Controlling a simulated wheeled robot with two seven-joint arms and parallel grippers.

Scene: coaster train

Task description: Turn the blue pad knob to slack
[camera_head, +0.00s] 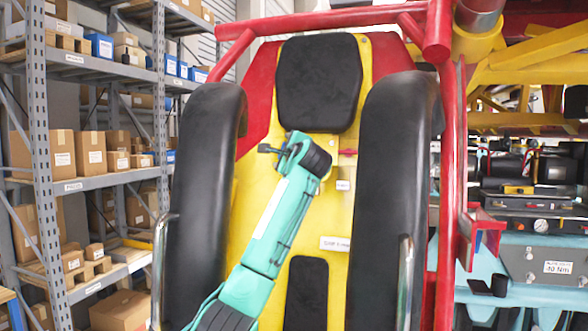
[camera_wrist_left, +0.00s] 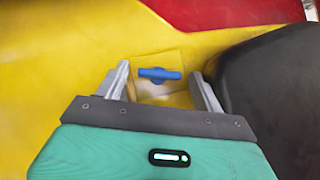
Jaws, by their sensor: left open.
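The blue knob (camera_wrist_left: 160,75) is a short bar handle lying crosswise on a pale square plate (camera_wrist_left: 150,92) on the yellow panel. In the left wrist view it sits between and just beyond the fingertips of my left gripper (camera_wrist_left: 161,76). The two fingers are open, with a visible gap on each side of the knob. In the head view my left gripper (camera_head: 275,149) is in front of the yellow seat back, below the headrest. The knob is not visible there. My right gripper is in neither view.
A black headrest (camera_head: 318,82) is above the gripper, with black padded restraints left (camera_head: 205,190) and right (camera_head: 385,200). A red tube frame (camera_head: 446,170) stands at the right. Shelves with boxes (camera_head: 62,150) are at the left. A black pad (camera_wrist_left: 275,90) is close right of the fingers.

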